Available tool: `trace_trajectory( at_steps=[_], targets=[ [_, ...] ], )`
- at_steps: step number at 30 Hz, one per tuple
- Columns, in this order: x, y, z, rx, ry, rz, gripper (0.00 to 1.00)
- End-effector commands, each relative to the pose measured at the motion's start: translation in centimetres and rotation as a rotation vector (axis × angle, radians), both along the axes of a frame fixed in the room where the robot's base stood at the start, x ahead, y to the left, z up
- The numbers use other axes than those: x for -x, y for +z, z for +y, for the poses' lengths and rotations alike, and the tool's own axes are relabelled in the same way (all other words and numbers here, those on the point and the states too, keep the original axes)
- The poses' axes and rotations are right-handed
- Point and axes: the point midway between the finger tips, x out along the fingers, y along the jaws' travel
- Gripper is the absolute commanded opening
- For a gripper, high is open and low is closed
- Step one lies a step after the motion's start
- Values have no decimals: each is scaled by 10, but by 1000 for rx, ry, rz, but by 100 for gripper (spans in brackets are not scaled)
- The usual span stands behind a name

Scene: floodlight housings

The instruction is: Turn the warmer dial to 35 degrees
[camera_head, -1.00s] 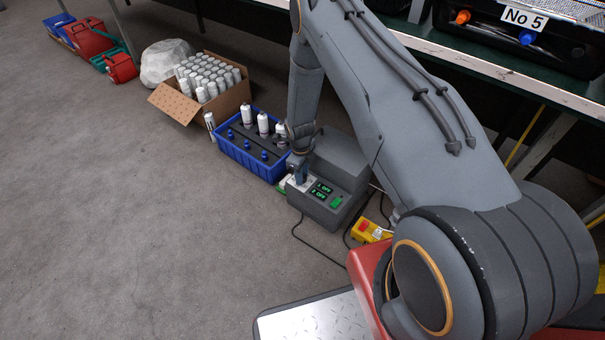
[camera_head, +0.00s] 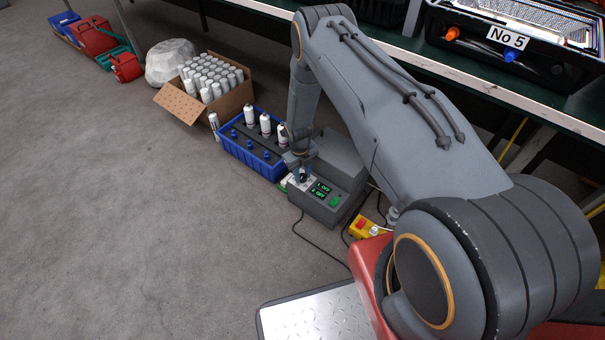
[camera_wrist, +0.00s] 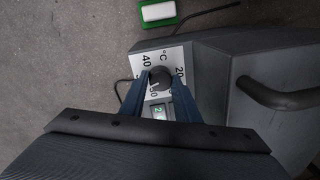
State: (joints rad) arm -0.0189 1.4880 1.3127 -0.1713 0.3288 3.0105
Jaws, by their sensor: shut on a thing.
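The grey warmer (camera_head: 352,178) stands on the floor, with a green display reading OFF on two lines. Its white °C dial plate (camera_wrist: 147,64) shows 20, 40 and what looks like 30 in the wrist view. The dark round dial (camera_wrist: 160,76) sits in the middle of this plate. My gripper (camera_wrist: 160,86) has its blue fingers on both sides of the dial and is shut on it. The dial's exact setting is too small to read surely.
A blue crate (camera_head: 228,148) with white bottles and blue caps stands close left of the warmer. A carton (camera_head: 238,99) of white cans is behind it. A yellow-and-red box (camera_head: 362,227) and cables lie at the right, below a bench.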

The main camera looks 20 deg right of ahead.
Motion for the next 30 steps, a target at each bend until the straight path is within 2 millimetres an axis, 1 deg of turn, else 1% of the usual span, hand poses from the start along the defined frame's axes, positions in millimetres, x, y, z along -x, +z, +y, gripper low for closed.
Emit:
trace_trajectory(
  at_steps=[9,10,12,13,20,23,26,30],
  targets=[
    [0,0,-1,0,-1,0,6],
    [0,0,-1,0,-1,0,34],
    [0,0,-1,0,0,0,46],
    [0,0,-1,0,0,0,48],
    [0,0,1,0,1,0,48],
    [0,4,0,0,1,-1,48],
    [-1,15,0,1,0,-1,48],
    [-1,39,1,0,0,-3,48]
  ],
)
